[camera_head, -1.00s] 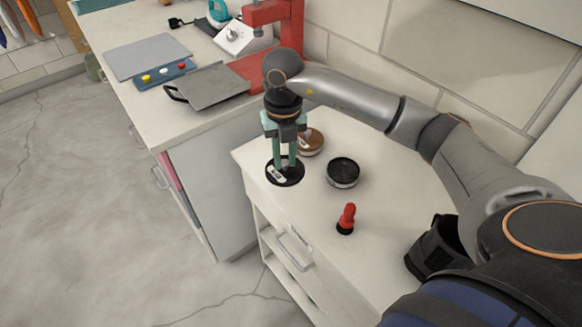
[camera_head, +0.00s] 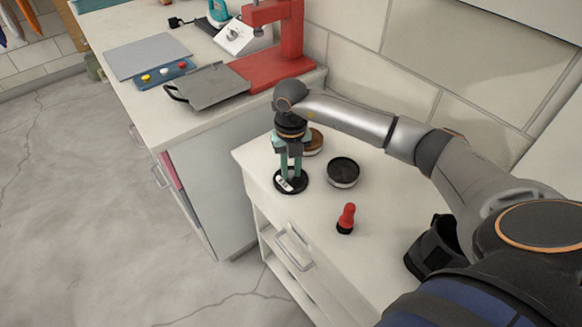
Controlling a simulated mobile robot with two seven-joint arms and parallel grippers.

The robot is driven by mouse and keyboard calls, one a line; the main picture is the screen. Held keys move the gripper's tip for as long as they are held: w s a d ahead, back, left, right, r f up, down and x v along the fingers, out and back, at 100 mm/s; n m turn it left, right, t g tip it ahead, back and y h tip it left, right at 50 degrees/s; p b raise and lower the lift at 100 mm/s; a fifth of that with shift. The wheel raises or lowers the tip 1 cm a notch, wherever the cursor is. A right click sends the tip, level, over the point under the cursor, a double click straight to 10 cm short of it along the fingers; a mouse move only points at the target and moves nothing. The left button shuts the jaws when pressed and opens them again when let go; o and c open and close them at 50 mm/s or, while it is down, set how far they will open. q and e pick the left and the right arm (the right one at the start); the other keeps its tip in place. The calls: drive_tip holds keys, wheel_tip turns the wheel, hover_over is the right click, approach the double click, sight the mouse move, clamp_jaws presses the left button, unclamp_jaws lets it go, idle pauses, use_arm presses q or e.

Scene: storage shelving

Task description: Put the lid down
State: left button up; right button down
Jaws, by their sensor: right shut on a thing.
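A round black lid with a white label (camera_head: 298,186) is at the left part of the white cabinet top (camera_head: 375,215). My right gripper (camera_head: 290,174) points down over it with its green fingers shut on the lid. The lid looks level and at or very close to the cabinet top; I cannot tell if it touches. An open round dark container (camera_head: 343,172) stands just right of the lid. A brown-topped round container (camera_head: 314,141) stands behind, partly hidden by my gripper. My left gripper is not in view.
A red-handled tool (camera_head: 346,217) stands upright on the cabinet. A neighbouring counter (camera_head: 135,92) holds a grey tray (camera_head: 207,86), a blue board with coloured knobs (camera_head: 166,74) and a red stand (camera_head: 290,38). The cabinet top is clear at front.

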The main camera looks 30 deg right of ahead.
sight(291, 173)
drive_tip(key=c, duration=0.7)
unclamp_jaws()
drive_tip(key=shift+r, duration=0.3)
wheel_tip(291, 173, up, 12)
drive_tip(key=shift+f, duration=0.2)
